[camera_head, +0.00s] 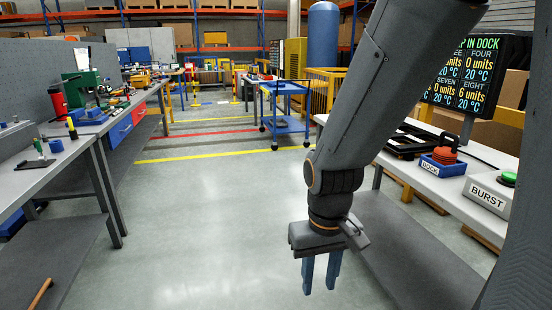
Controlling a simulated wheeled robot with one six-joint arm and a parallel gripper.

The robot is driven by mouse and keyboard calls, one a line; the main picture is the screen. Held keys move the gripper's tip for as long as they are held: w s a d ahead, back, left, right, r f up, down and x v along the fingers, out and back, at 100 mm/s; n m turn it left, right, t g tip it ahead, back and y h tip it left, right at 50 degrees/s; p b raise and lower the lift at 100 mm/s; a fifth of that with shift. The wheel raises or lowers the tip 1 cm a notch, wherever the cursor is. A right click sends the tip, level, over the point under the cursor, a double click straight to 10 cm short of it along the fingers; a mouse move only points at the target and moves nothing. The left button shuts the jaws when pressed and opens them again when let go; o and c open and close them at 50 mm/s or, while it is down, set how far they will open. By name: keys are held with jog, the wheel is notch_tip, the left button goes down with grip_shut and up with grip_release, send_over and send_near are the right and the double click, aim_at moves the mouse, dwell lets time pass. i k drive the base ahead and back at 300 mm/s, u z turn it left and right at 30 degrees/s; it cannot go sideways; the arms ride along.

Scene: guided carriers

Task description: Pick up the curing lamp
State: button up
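My gripper (320,290) hangs in the lower middle, pointing down over the open floor. Its two blue-grey fingers are apart with floor showing between them, and it holds nothing. No object is clearly marked as the curing lamp. An orange device with a black top (445,154) sits in a small blue labelled holder (431,167) on the right bench; I cannot tell if it is the lamp. A small tool with a green tip and dark base (38,152) stands on the left bench, also unclear. My gripper is apart from both.
The left bench (60,165) carries several tools. A blue cart (285,124) stands behind. The central floor is clear.

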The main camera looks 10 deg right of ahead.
aim_at(445, 156)
jog(key=z, duration=0.85)
jog(key=i, duration=1.05)
jog(key=z, duration=0.6)
